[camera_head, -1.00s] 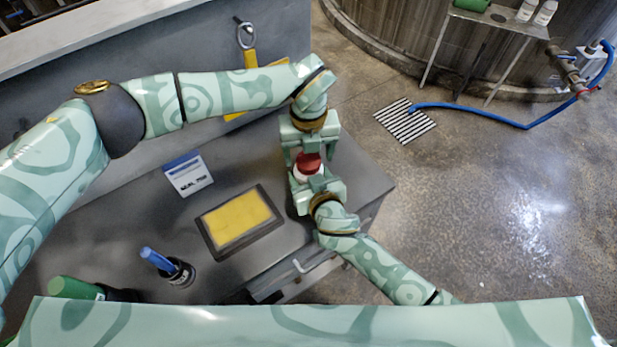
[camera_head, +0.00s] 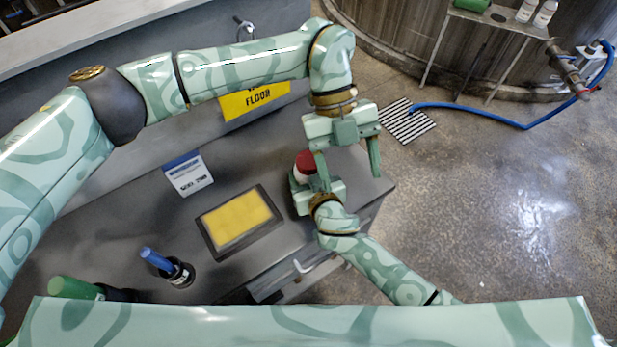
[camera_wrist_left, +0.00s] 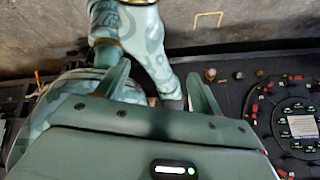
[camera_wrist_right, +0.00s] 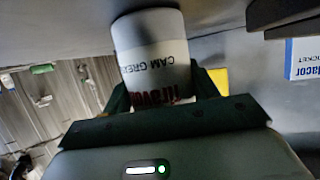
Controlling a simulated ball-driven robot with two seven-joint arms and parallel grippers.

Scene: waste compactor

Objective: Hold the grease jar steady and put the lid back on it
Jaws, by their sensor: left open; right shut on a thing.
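The grease jar (camera_head: 302,176) is white and stands near the right end of the grey bench top. Its red lid (camera_head: 306,160) sits on top of it; whether it is screwed tight I cannot tell. My right gripper (camera_head: 309,182) is shut on the jar from the near side. In the right wrist view the jar (camera_wrist_right: 152,45) with its lettering is between the fingers. My left gripper (camera_head: 348,172) is open and empty, above and right of the jar, apart from the lid. In the left wrist view its fingers (camera_wrist_left: 160,90) are spread, with my right arm beyond.
Open floor lies right.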

